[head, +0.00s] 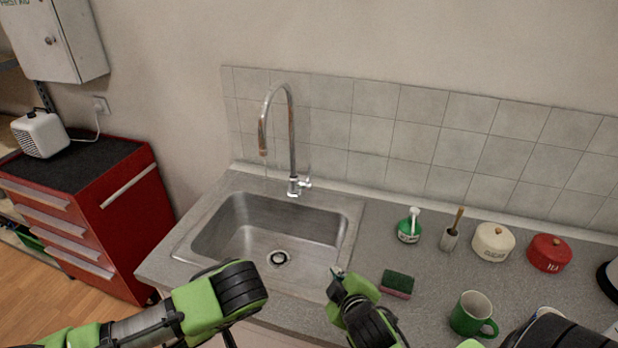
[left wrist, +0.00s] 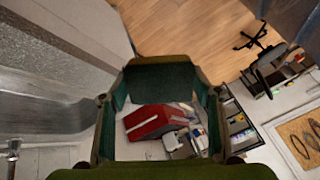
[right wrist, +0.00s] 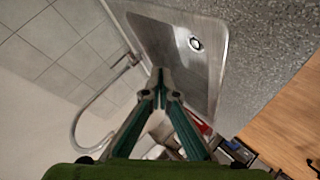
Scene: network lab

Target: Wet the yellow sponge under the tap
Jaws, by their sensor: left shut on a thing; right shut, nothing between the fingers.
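The tap (head: 291,130) arches over the steel sink (head: 330,215), with a thin faint line, perhaps water, below its spout. Its lever (head: 306,183) is at the base. My left arm is in front of the sink in the head view, its fingers hidden there. In the left wrist view my left gripper (left wrist: 160,88) is shut on a dark green-faced block with an olive edge (left wrist: 160,74), seemingly the yellow sponge; its yellow barely shows. My right gripper (head: 337,274) is shut and empty near the sink's front right corner; its closed tips show in the right wrist view (right wrist: 161,84).
A green-topped reddish sponge (head: 397,283) lies on the counter right of my right gripper. A red cabinet (head: 128,225) stands left.

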